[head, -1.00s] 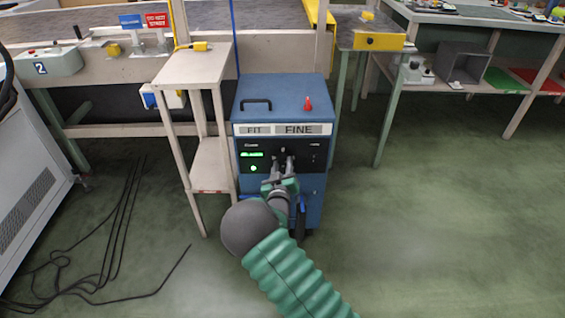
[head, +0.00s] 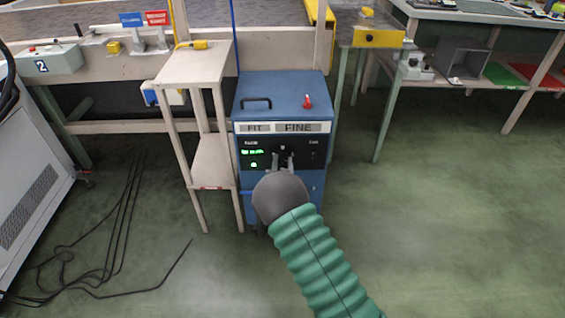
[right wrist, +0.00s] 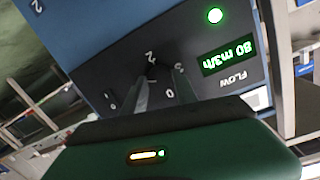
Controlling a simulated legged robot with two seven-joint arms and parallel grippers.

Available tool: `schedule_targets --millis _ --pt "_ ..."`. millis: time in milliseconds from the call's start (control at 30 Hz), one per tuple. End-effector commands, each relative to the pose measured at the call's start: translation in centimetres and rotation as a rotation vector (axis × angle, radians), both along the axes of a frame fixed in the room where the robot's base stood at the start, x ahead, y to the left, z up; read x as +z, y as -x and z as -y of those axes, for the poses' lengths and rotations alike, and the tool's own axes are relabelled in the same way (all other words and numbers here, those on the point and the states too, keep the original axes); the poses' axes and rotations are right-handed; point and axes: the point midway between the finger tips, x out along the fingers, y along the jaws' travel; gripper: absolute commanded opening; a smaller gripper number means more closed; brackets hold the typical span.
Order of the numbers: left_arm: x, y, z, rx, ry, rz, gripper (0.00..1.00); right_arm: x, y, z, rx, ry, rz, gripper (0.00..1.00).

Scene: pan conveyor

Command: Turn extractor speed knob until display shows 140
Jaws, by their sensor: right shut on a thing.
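The blue extractor (head: 280,95) stands on the floor in the middle of the head view, with a black control panel on its front. Its lit green display (head: 252,153) is too small to read there. In the right wrist view the display (right wrist: 229,57) appears upside down and reads 80 m3/h, beside the word FLOW. My right gripper (head: 281,160) is at the panel. In the right wrist view its fingers (right wrist: 158,82) are shut on the speed knob (right wrist: 153,73), which is mostly hidden between them. Printed scale digits surround the knob. My left gripper is not in view.
A narrow wooden stand (head: 202,65) is close on the extractor's left. Black cables (head: 120,220) lie on the floor at left. A red switch (head: 307,102) and a black handle (head: 256,104) are on the extractor's top. The floor at right is clear.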

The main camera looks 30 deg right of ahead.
Motion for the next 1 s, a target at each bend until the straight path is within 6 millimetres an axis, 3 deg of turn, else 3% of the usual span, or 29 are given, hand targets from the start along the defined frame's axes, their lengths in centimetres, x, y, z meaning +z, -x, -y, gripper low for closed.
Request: schedule_targets --millis 33,467,500,633,1000 --pt "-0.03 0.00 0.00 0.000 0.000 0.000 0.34 -0.67 0.18 -0.19 0.002 -0.011 -0.012 0.00" --pt "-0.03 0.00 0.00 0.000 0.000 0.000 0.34 -0.76 0.18 -0.22 0.003 -0.018 -0.010 0.00" --pt "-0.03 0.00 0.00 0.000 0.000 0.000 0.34 -0.77 0.18 -0.22 0.003 -0.017 -0.010 0.40" --pt "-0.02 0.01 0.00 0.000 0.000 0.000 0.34 -0.51 0.15 -0.16 0.002 -0.014 -0.005 0.56" --pt "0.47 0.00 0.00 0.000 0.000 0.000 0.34 0.06 0.58 -0.43 0.001 -0.012 0.001 0.56"
